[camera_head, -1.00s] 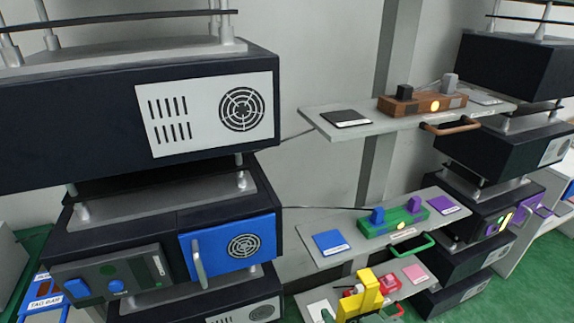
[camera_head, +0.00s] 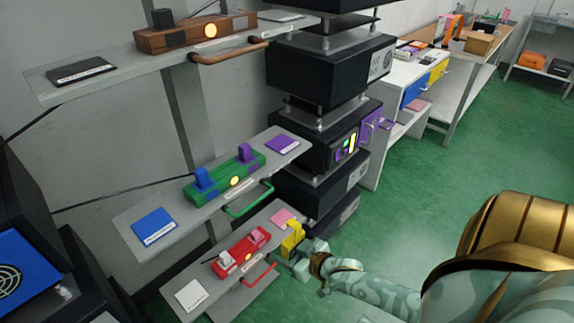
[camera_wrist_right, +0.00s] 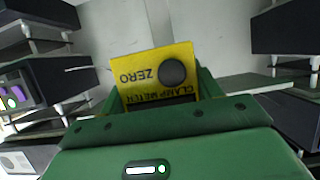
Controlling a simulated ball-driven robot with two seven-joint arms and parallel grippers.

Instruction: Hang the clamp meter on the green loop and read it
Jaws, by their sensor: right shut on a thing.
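The yellow clamp meter (camera_head: 293,239) is at the right end of the lowest shelf in the head view, held at my right gripper (camera_head: 303,255). In the right wrist view the clamp meter (camera_wrist_right: 155,76) fills the space between the green jaws, its dark knob and "ZERO" and "CLAMP METER" lettering upside down. My right gripper is shut on it. The green loop (camera_head: 250,206) sticks out from the front edge of the middle shelf, above and left of the meter, apart from it. The meter's display cannot be read. My left gripper is not in view.
A brown loop (camera_head: 228,54) juts from the top shelf. Black stacked units (camera_head: 325,75) stand behind. Green floor is open on the right.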

